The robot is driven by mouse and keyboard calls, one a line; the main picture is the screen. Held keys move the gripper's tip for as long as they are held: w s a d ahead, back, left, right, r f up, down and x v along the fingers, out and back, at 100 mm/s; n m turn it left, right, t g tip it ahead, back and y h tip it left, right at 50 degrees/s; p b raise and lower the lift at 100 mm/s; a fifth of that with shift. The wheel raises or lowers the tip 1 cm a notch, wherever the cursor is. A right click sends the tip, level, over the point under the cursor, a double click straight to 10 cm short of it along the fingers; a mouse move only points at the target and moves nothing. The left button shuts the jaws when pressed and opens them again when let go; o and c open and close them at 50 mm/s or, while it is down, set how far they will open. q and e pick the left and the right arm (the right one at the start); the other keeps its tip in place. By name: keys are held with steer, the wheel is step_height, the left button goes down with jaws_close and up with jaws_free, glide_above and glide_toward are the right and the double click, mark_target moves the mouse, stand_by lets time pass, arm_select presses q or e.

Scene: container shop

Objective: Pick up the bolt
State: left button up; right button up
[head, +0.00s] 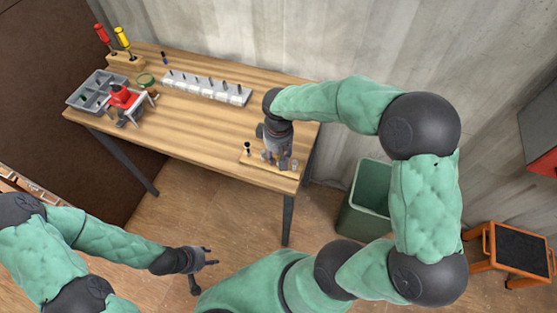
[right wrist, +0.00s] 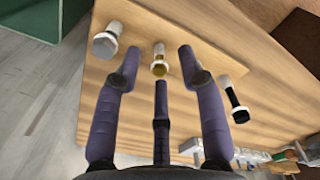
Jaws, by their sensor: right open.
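Three bolts stand in a row on a small wooden board (head: 258,165) at the table's front right corner. The black bolt also shows in the head view (head: 247,148). My right gripper (head: 278,162) is over the board with its three fingers spread open. The middle bolt lies between its fingertips (right wrist: 159,62), with no clear contact. My left gripper (head: 207,256) is open and empty, away from the table.
A white rack (head: 205,88) with several small parts stands at the table's back. A red vise (head: 122,98), a grey divided tray (head: 88,97) and two screwdrivers (head: 112,40) are at the left. A green bin (head: 368,200) stands right of the table. The table's middle is clear.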

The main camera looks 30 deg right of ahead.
steer(key=shift+f, duration=0.2)
jaws_close()
steer(key=shift+r, duration=0.1)
